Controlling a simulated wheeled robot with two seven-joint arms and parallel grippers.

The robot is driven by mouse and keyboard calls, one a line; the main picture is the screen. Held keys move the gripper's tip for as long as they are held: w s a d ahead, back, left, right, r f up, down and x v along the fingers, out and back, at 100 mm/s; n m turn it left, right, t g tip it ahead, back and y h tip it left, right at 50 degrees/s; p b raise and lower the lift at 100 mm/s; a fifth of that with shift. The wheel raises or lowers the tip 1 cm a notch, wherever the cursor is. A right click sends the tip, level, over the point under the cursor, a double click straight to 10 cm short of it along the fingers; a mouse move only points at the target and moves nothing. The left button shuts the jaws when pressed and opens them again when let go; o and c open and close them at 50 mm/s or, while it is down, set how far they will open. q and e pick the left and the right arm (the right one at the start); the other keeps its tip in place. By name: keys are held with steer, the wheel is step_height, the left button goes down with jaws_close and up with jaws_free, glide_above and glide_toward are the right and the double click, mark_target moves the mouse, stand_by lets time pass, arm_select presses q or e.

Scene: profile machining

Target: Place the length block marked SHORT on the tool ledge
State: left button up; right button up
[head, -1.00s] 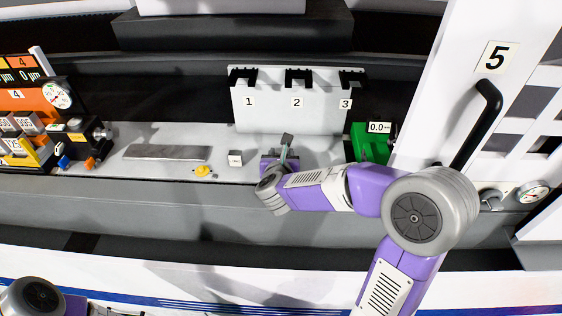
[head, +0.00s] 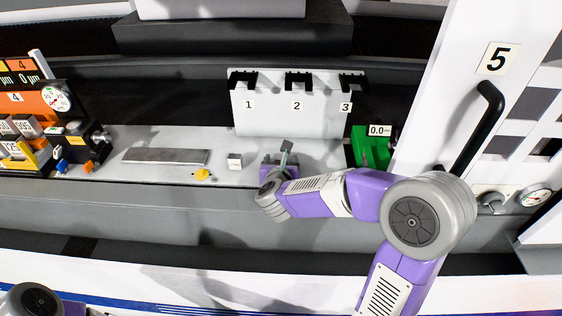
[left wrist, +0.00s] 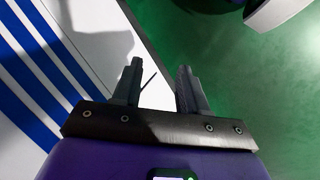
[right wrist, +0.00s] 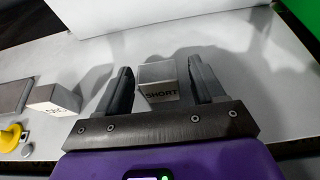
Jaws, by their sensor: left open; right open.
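The block marked SHORT (right wrist: 158,83) stands on a light grey ledge surface (right wrist: 250,45) in the right wrist view. It is between the two fingers of my right gripper (right wrist: 160,90), which is open, with a visible gap at the right finger. In the head view my right gripper (head: 283,158) is down at the grey ledge (head: 225,146), and I cannot make out the SHORT block there. My left gripper (left wrist: 158,85) is open and empty, above a white surface with blue stripes.
A second pale block (head: 235,161) stands left of my right gripper, beside a yellow knob-like piece (head: 202,174) and a flat grey bar (head: 165,156). A white panel numbered 1 to 3 (head: 290,118) stands behind. A green device (head: 371,148) is to the right.

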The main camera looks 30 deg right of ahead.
steer(key=shift+r, duration=0.2)
steer(key=p+v, duration=0.2)
steer(key=v, duration=0.9)
steer(key=shift+w, duration=0.1)
steer(key=shift+s+a+r, duration=0.2)
steer(key=shift+s, duration=0.3)
